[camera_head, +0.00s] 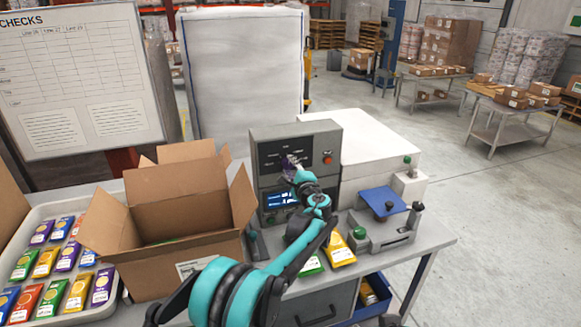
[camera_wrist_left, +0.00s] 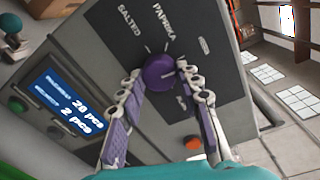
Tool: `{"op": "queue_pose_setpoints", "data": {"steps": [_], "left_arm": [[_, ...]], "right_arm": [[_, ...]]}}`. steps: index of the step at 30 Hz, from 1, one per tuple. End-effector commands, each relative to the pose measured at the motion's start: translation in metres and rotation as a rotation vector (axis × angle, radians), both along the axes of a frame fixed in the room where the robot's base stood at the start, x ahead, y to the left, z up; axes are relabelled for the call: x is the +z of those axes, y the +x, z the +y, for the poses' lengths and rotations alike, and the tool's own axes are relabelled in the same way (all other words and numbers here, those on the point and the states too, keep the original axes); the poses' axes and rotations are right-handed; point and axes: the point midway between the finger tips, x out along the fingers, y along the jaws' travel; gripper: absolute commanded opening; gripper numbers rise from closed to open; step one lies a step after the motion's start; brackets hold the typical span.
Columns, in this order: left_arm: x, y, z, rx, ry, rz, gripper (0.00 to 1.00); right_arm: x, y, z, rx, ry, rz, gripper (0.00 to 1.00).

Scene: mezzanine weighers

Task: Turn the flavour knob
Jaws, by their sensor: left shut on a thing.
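The purple round flavour knob (camera_wrist_left: 160,73) sits on the dark face of the grey control box (camera_head: 321,139). Labels reading SALTED and PAPRIKA stand above it in the wrist view, with tick marks around it; other labels are partly hidden or too small to read. My left gripper (camera_wrist_left: 161,80) has its two purple-padded fingers on either side of the knob, shut on it. In the head view my left gripper (camera_head: 291,166) reaches the box face and largely hides the knob. My right gripper is not in view.
A blue display (camera_wrist_left: 67,103) reads 20 pcs and 2 pcs. A red button (camera_head: 327,158) is right of the knob. An open carton (camera_head: 170,262) and a tray of packets (camera_head: 35,214) stand left. A scale with a blue plate (camera_head: 383,201) stands right.

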Motion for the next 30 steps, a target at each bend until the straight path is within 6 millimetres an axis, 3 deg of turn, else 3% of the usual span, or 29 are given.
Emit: {"op": "queue_pose_setpoints", "data": {"steps": [9, 24, 25, 27, 30], "left_arm": [[-0.0002, -0.0001, 0.0004, 0.0, -0.102, -0.032, 0.05], [-0.0004, -0.0002, 0.0003, 0.001, -0.117, -0.037, 0.05], [-0.0004, -0.0002, 0.0003, 0.001, -0.117, -0.037, 0.39], [-0.0004, -0.0002, 0.0003, 0.001, -0.116, -0.037, 0.55], [-0.0002, -0.0002, 0.0002, 0.0, -0.117, -0.037, 0.55]], "right_arm": [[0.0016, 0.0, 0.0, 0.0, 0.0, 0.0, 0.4], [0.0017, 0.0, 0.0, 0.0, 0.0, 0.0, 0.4], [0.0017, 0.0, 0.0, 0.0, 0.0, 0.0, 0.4], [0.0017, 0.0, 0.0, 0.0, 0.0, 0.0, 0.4], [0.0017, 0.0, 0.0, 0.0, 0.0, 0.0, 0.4]]}}
